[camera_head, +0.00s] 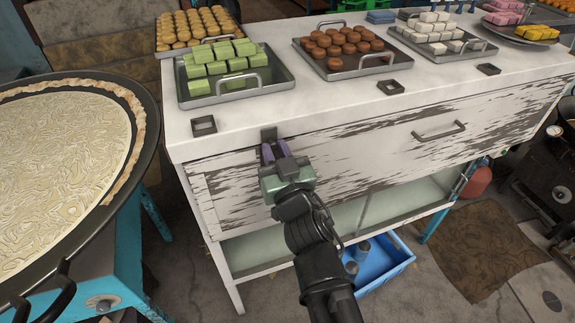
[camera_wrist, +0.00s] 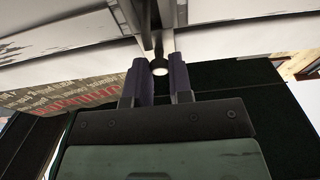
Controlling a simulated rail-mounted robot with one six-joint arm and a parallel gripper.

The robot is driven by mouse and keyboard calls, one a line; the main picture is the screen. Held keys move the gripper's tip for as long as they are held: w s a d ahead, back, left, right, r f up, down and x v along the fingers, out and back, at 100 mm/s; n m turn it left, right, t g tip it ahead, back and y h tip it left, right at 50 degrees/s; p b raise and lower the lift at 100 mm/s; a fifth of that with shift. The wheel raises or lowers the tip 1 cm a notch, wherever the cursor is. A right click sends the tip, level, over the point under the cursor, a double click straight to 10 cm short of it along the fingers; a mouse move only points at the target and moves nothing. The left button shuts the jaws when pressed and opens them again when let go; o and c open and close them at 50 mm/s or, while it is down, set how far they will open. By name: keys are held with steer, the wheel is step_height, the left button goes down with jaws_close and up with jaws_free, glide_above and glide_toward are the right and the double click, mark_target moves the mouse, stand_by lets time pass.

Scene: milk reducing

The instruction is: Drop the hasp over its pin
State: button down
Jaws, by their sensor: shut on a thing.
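A small grey metal hasp (camera_head: 268,134) sits at the front edge of the white counter, towards its left end. My gripper (camera_head: 274,149) is just in front of it, its two purple fingers pointing at the counter front, and is shut on the hasp. In the wrist view a dark narrow strip of the hasp (camera_wrist: 157,38) runs down between the fingers of my gripper (camera_wrist: 160,72). A pale round end (camera_wrist: 160,67) shows between them; I cannot tell whether it is the pin. The pin is not clearly visible in the head view.
The white counter (camera_head: 330,112) carries a tray of green blocks (camera_head: 235,87), other sweet trays and small square fittings (camera_head: 204,125). A drawer handle (camera_head: 440,131) is on the worn front. A large round pan (camera_head: 75,150) stands left. A blue crate (camera_head: 385,268) is below.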

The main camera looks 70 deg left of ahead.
steer(key=shift+a+f+y+b, duration=0.15)
steer(key=shift+y+b, duration=0.35)
steer(key=c, duration=1)
jaws_free()
steer(key=b+v, duration=0.2)
steer(key=v, duration=0.5)
